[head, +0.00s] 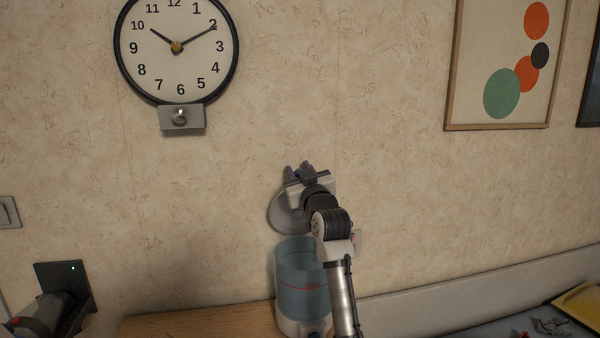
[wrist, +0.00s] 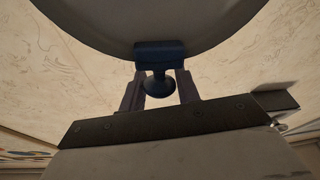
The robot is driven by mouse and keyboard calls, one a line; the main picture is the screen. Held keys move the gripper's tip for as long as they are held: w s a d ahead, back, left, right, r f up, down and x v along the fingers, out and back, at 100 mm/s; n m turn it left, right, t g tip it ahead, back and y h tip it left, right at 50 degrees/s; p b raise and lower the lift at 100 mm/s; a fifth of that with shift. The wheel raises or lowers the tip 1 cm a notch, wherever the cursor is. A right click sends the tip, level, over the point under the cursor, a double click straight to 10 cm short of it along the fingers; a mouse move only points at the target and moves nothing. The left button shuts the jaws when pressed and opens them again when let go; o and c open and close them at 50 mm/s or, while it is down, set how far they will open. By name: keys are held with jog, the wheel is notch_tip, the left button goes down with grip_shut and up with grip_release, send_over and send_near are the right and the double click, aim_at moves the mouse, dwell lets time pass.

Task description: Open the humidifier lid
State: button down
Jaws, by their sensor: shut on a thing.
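The humidifier (head: 302,290) stands at the right end of the wooden surface, with a see-through bluish tank and a pale base. Its round grey lid (head: 284,212) is above the tank and tilted steeply; my arm partly covers it. I cannot tell whether it still joins the tank at the back. In the wrist view the lid (wrist: 150,18) fills the top, with a dark blue knob (wrist: 158,86) on it. My gripper (head: 300,171) is above the tank near the wall. In the wrist view its fingers (wrist: 159,88) are shut on the knob, one on each side.
A wall clock (head: 176,46) hangs at upper left and a framed picture (head: 503,64) at upper right. The wooden surface (head: 200,322) left of the humidifier is clear. A dark wall plate (head: 66,278) is at lower left. A yellow item (head: 580,302) lies at lower right.

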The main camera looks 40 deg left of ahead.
jog(key=shift+f, duration=0.2)
jog(key=c, duration=1.1)
grip_release()
jog(key=shift+w+f, duration=0.1)
jog(key=shift+o, duration=0.2)
jog(key=shift+s+d+f, duration=0.1)
jog(key=shift+s+d, duration=0.15)
jog(key=shift+d, duration=0.1)
jog(key=b+v, duration=0.4)
jog(key=v, duration=0.9)
jog(key=shift+b, duration=0.4)
jog(key=shift+c, duration=0.4)
